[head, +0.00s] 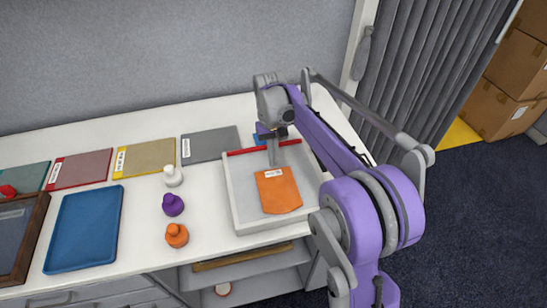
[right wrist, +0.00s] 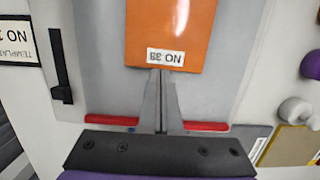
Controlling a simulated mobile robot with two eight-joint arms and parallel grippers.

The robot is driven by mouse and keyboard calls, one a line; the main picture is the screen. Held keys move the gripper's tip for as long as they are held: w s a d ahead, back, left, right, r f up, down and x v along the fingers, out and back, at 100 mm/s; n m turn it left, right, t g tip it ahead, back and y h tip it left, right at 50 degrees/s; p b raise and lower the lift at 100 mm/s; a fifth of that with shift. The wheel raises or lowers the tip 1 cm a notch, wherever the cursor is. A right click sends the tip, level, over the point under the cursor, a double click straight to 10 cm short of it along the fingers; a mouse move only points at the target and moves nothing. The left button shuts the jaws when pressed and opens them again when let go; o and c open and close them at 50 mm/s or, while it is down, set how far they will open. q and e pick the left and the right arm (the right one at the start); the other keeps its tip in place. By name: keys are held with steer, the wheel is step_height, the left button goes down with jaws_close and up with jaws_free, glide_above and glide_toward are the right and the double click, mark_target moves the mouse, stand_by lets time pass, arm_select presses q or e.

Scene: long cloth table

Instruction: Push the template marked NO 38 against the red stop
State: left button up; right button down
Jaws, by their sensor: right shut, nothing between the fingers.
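The orange template (head: 280,192) lies flat in a light grey tray (head: 236,205), its white label toward the red stop. In the right wrist view the template (right wrist: 172,28) carries a label reading NO 38, its last digit slightly unclear. The red stop (head: 248,151) is a thin bar along the tray's far side; it also shows in the right wrist view (right wrist: 205,126). Bare tray floor separates template and stop. My right gripper (head: 274,163) is shut and empty, its tips (right wrist: 159,74) at the template's label edge, on the stop side; contact is unclear. My left gripper is out of view.
Grey (head: 208,145), yellow (head: 145,157) and red (head: 80,169) panels line the table's back. White (head: 173,176), purple (head: 173,205) and orange (head: 177,236) knobbed pieces stand left of the tray. A blue tray (head: 85,230) lies farther left. A black bar (right wrist: 59,75) shows beside the template.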

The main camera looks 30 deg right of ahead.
mark_target(280, 189)
steer(key=s, duration=0.2)
steer(key=s+a, duration=0.1)
steer(key=s, duration=0.2)
steer(key=s+a, duration=0.1)
steer(key=s, duration=0.2)
steer(key=shift+s+p, duration=0.1)
steer(key=shift+p, duration=0.25)
steer(key=shift+s+f, duration=0.2)
steer(key=shift+f, duration=0.6)
steer(key=shift+s+a, duration=0.1)
steer(key=shift+a, duration=0.05)
steer(key=shift+f, duration=0.1)
steer(key=shift+w, duration=0.55)
steer(key=w, duration=0.2)
steer(key=w+d, duration=0.1)
steer(key=w, duration=0.2)
steer(key=w+d, duration=0.1)
steer(key=w, duration=0.2)
steer(key=shift+d, duration=0.15)
